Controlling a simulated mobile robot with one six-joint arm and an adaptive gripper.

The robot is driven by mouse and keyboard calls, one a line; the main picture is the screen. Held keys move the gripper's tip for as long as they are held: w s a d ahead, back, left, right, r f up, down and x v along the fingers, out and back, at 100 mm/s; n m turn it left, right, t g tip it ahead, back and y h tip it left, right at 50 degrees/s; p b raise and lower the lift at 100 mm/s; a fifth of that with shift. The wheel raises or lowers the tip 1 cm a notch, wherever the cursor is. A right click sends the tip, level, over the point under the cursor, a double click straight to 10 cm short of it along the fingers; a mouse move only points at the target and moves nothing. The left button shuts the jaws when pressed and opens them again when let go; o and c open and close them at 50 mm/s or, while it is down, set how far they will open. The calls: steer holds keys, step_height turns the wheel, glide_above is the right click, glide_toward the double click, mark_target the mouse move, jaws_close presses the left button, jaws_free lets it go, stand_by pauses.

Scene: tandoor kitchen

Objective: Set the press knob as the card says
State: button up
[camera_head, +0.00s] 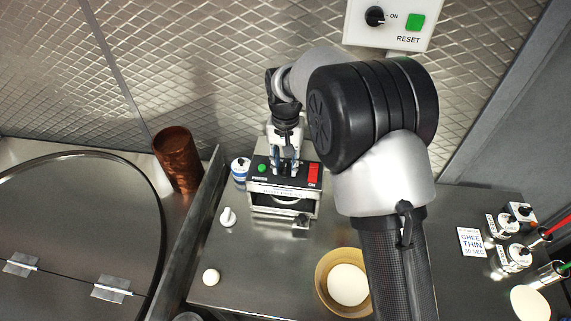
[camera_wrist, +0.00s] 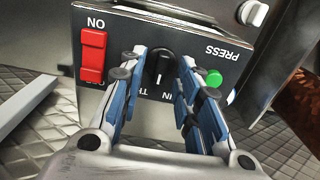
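The press (camera_head: 284,208) is a steel machine with a black front panel, a green button (camera_head: 262,168) and a red ON switch (camera_head: 314,173). Its black knob (camera_wrist: 160,65) shows in the wrist view with a pale pointer line towards the bottom of that picture; the panel appears upside down there. Labels beside the knob are partly hidden by the fingers. My gripper (camera_head: 284,165) is over the panel; in the wrist view its blue-padded fingers (camera_wrist: 157,80) stand open on either side of the knob, seemingly apart from it. The card (camera_head: 471,242) reads GHEE, THIN, 10 SEC.
A blue-and-white jar (camera_head: 240,170) stands left of the press, a copper cup (camera_head: 177,160) beyond the divider (camera_head: 195,225). A bowl of dough (camera_head: 347,285) is in front. Small knobbed units (camera_head: 508,224) sit at right. A wall box (camera_head: 390,22) has a RESET button.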

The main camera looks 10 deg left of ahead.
steer(key=shift+f, duration=0.25)
steer(key=shift+c, duration=0.6)
jaws_close()
